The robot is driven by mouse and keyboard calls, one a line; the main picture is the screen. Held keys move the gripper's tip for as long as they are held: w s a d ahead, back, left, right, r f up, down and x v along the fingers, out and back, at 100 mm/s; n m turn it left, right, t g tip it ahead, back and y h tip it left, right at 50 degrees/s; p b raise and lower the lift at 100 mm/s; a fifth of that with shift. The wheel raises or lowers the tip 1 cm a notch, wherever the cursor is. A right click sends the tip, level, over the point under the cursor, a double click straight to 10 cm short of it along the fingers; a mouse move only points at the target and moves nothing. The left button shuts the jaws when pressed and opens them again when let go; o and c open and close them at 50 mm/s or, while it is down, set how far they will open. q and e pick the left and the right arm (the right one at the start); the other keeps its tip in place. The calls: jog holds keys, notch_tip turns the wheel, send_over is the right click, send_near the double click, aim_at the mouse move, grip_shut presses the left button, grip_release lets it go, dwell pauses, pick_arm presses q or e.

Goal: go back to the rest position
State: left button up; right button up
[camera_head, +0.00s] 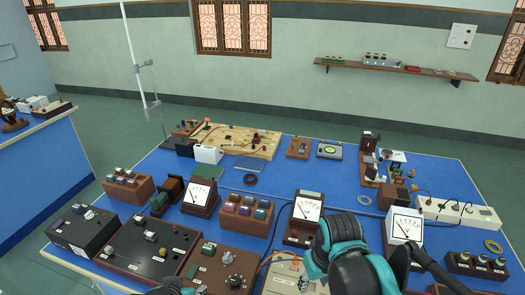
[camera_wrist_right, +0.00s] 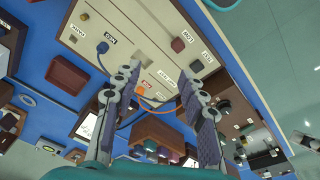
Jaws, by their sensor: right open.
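My right gripper (camera_wrist_right: 152,92) is open in the right wrist view, with its two jointed fingers apart and nothing held between them. Beyond the fingers is a cream panel box (camera_wrist_right: 160,55) with printed labels, knobs and plugged orange and blue leads. In the head view my right arm's dark and teal links come in at the bottom and cover part of this box (camera_head: 285,277). The right fingers show only in small part there. Of my left arm only a dark and teal sliver shows at the bottom edge; its gripper is out of view.
The blue bench (camera_head: 280,185) is crowded. Meters (camera_head: 306,210), a brown box with a dial (camera_head: 222,268) and a black panel box (camera_head: 147,250) stand at its front. A tall stand (camera_head: 138,65) rises at back left. A white power strip (camera_head: 460,212) lies at right.

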jog(key=s+d+m+t, duration=0.1)
jog(key=d+m+t, duration=0.1)
jog(key=d+t, duration=0.1)
jog(key=s+d+m+t, duration=0.1)
jog(key=t, duration=0.1)
jog(key=shift+s+d+r, duration=0.15)
jog(key=shift+s+d, duration=0.2)
jog(key=shift+d, duration=0.05)
